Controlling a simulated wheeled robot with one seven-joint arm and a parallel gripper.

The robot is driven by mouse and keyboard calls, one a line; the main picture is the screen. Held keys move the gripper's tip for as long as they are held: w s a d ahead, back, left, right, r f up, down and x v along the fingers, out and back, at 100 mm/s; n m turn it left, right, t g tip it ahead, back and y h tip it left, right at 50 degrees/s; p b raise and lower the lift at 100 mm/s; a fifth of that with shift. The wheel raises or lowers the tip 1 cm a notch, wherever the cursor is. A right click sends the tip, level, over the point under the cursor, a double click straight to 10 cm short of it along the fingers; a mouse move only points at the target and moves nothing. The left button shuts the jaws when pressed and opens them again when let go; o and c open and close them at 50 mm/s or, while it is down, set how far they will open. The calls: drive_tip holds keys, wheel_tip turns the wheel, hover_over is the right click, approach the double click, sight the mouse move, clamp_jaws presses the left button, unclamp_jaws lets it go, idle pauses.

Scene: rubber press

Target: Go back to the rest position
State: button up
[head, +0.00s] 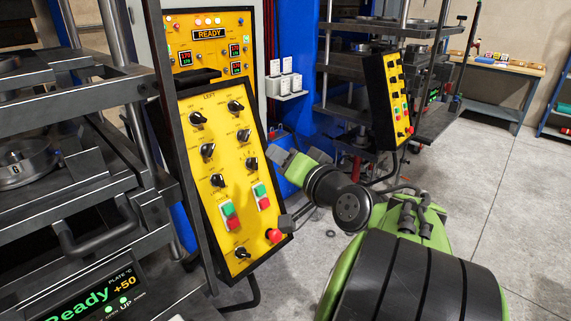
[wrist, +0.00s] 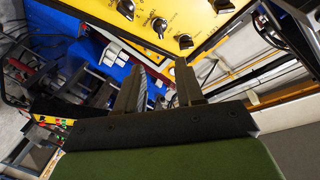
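My gripper (head: 284,190) is beside the right edge of the yellow control panel (head: 230,165) marked LEFT, near its green and red buttons and red knob. Its two fingers are spread apart with nothing seen between them. In the wrist view my gripper (wrist: 158,88) also shows two separate fingers, with the yellow panel (wrist: 205,22) and its black knobs above them. I cannot tell from these views whether a finger touches the panel. My green and black arm reaches in from the lower right of the head view.
A press (head: 80,135) with metal plates and a "Ready +50" display (head: 95,295) stands at the left. A second yellow panel (head: 390,100) and press are behind my gripper. A workbench (head: 495,68) stands at the back right. The grey floor at the right is clear.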

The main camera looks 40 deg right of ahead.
drive_tip(key=shift+s, duration=0.2)
idle(0.4)
drive_tip(key=s+a+f+n+g+y, duration=0.1)
drive_tip(key=a+f+n+g+y, duration=0.2)
drive_tip(key=a, duration=0.6)
drive_tip(key=a+f+n+g+y, duration=0.2)
drive_tip(key=a+f+n, duration=0.25)
drive_tip(key=a, duration=0.35)
drive_tip(key=s+a+f+n+g, duration=0.1)
drive_tip(key=s+a+f+g, duration=0.1)
drive_tip(key=s, duration=0.5)
drive_tip(key=s+a+f+n+g+h, duration=0.1)
drive_tip(key=s+a+f+n+g, duration=0.1)
drive_tip(key=s, duration=0.4)
wheel_tip(320, 180, down, 3)
drive_tip(key=shift+s+a+r+g+h, duration=0.2)
drive_tip(key=shift+s+a+g+h, duration=0.15)
drive_tip(key=shift+a+g, duration=0.55)
drive_tip(key=shift+n, duration=0.25)
